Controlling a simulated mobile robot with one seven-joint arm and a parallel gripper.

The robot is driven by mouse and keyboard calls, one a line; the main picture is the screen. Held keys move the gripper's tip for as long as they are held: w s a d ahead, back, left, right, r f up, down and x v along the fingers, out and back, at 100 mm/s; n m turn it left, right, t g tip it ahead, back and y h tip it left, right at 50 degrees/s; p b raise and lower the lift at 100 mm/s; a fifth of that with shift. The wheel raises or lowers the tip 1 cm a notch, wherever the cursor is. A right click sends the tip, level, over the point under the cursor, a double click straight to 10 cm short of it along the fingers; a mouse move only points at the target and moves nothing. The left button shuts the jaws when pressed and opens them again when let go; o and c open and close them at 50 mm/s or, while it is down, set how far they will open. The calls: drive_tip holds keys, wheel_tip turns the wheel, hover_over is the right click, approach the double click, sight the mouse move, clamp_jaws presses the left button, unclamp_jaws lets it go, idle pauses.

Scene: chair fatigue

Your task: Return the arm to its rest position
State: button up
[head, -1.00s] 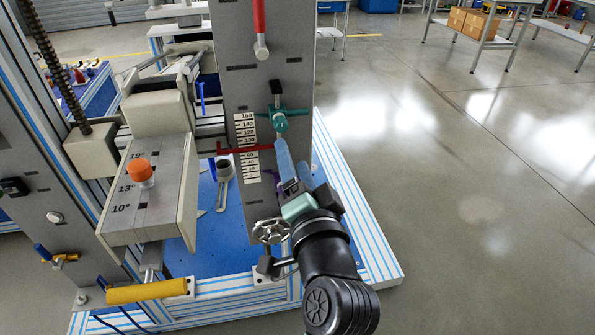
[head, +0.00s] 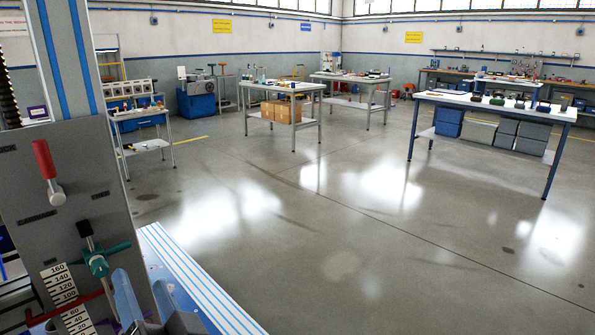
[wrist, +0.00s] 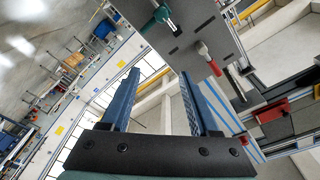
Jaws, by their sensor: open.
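My gripper (wrist: 160,102) shows in the wrist view with its two blue fingers spread apart and nothing between them. In the head view the gripper (head: 143,300) is at the bottom left, cut off by the lower edge, just right of the measuring scale (head: 72,300) on the grey column. The teal clamp handle (head: 98,262) is on the column just above the fingers in the head view. It also shows in the wrist view (wrist: 160,15), beyond the fingers. Whether the fingers touch anything on the column is hard to tell.
A red-handled lever (head: 46,165) sits higher on the grey column (head: 90,190); its red grip also shows in the wrist view (wrist: 208,58). The striped base frame (head: 195,285) runs along the floor. Open floor lies to the right, with workbenches (head: 490,101) farther back.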

drive_tip(key=w+d+r+n+t+h, duration=0.1)
drive_tip(key=w+d+r+t+h, duration=0.15)
drive_tip(key=d+r+t, duration=0.6)
drive_tip(key=s+d+r+t+h, duration=0.2)
drive_tip(key=s+d+r+h, duration=0.15)
drive_tip(key=r, duration=0.35)
drive_tip(key=s+d+r+t+h, duration=0.25)
drive_tip(key=d+r, duration=0.25)
drive_tip(key=r, duration=0.3)
drive_tip(key=s+d+r+t+h, duration=0.1)
drive_tip(key=s+d+r+h, duration=0.3)
drive_tip(key=r, duration=0.3)
wheel_tip(320, 180, up, 17)
drive_tip(key=d+p, duration=0.1)
drive_tip(key=p, duration=1.6)
drive_tip(key=shift+w+r, duration=0.2)
drive_tip(key=shift+w, duration=0.1)
